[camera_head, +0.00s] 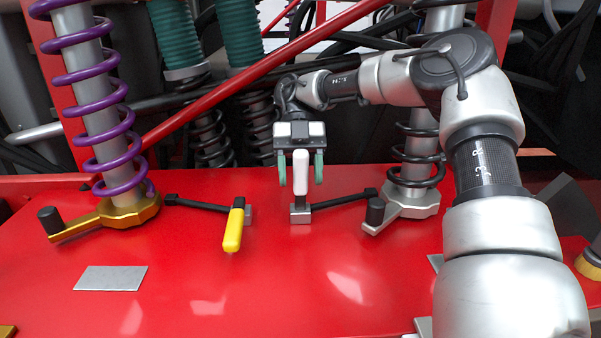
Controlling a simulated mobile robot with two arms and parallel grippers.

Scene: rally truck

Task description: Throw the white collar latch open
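The white latch handle (301,172) stands upright on its small grey block (300,214) on the red deck. A black link runs from that block to the silver collar (409,205) at the foot of the right shock absorber. My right gripper (301,182) is at the handle, with one green finger on each side of it. Small gaps seem to show between the fingers and the handle, so it looks open around the handle. My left gripper is not in view.
A yellow latch handle (234,230) leans toward the front at left, linked to the gold collar (128,212) under the purple spring (95,85). A red diagonal bar (262,73) crosses behind. A grey plate (110,278) lies front left. The front middle deck is clear.

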